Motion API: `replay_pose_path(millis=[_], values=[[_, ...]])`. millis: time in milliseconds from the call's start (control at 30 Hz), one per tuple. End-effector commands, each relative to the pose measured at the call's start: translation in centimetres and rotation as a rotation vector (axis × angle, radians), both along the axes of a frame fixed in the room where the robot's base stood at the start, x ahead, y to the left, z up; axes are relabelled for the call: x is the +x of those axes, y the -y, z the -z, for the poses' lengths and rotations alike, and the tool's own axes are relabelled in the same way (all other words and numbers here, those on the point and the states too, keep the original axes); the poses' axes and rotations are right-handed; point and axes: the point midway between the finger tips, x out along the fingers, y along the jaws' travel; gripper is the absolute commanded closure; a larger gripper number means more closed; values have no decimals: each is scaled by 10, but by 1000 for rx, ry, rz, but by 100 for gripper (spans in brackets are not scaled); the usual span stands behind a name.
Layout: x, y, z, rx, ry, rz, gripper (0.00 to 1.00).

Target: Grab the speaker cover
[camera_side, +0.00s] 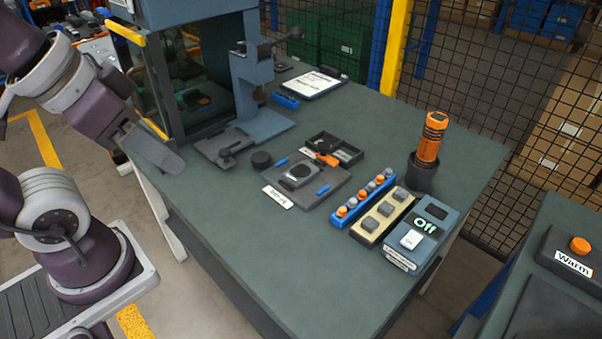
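I cannot tell for certain which part is the speaker cover. A grey piece with a dark round centre (299,174) sits on a dark fixture plate (318,194) mid-table, between two blue strips. A small black round piece (261,160) lies just left of the plate. Several grey square pieces sit in a beige tray (368,239) to the right. My gripper (172,162) is at the table's left edge, left of all these pieces and apart from them. It shows edge-on, so its finger opening is hidden.
A press (252,75) and glass-sided cabinet (175,80) stand behind my gripper. Right of the plate are a blue rack (351,214), a control box reading "Off" (432,240) and an orange cylinder (430,138) in a black cup (421,176). The table's front (300,275) is clear.

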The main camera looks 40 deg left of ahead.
Motion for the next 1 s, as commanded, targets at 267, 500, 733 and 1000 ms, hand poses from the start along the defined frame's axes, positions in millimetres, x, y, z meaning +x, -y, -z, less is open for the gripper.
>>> replay_pose_path(millis=[267,500,733,1000], values=[[0,0,0,0,0,0,30],[0,0,0,0,0,0,20],[30,-1,-11,-3,-51,-1,20],[201,-19,23,-9,-286,-6,20]])
